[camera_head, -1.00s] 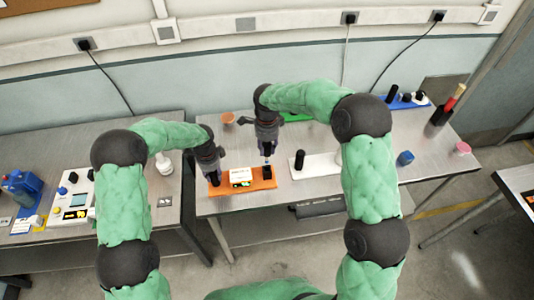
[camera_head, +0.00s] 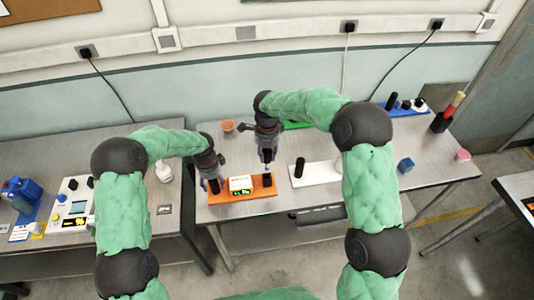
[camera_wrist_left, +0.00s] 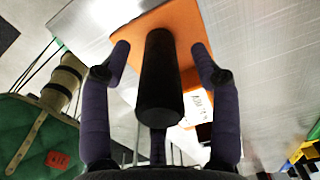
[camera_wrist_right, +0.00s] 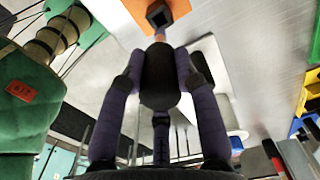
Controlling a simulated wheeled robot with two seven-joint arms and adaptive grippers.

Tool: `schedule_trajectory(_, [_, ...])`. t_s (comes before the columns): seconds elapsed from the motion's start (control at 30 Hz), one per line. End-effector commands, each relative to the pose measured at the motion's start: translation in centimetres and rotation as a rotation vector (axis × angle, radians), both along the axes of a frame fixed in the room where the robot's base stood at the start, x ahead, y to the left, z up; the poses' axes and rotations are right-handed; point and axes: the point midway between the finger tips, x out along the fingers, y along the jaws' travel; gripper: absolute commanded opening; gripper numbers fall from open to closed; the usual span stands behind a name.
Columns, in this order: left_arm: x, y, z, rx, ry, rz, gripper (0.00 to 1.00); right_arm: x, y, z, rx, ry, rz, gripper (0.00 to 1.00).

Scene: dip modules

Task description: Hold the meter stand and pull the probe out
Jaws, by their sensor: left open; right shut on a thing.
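The meter stand is an orange base (camera_head: 225,196) on the middle table. It carries a white meter (camera_head: 240,184) with a lit display, a black post (camera_head: 214,187) at its left end and a dark socket (camera_wrist_right: 159,15) at its right end. My left gripper (camera_head: 212,178) is around the upper post. In the left wrist view the post (camera_wrist_left: 160,75) stands between its open fingers (camera_wrist_left: 160,60). My right gripper (camera_head: 267,158) is above the right end, shut on the probe's thick black handle (camera_wrist_right: 160,78). A thin shaft shows between handle and socket; its tip is hidden.
A white base with a black post (camera_head: 318,173) stands close right of the orange one. An orange cup (camera_head: 228,126), a green item (camera_head: 298,124), a blue block (camera_head: 405,165) and a pink item (camera_head: 463,155) are also on this table. Another meter (camera_head: 72,205) is on the left table.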

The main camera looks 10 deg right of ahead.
Motion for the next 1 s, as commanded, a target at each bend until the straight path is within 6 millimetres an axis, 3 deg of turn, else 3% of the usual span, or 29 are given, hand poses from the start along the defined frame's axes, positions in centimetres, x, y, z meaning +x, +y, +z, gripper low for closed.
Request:
schedule_trajectory(0.33, [0.0, 0.0, 0.6, 0.000, -0.001, 0.000, 0.62, 0.0, 0.0, 0.4, 0.000, 0.000, 0.000, 0.00])
schedule_trajectory(1.0, [0.0, 0.0, 5.2, 0.000, -0.001, 0.000, 0.62, 0.0, 0.0, 3.0, 0.000, 0.000, 0.000, 0.00])
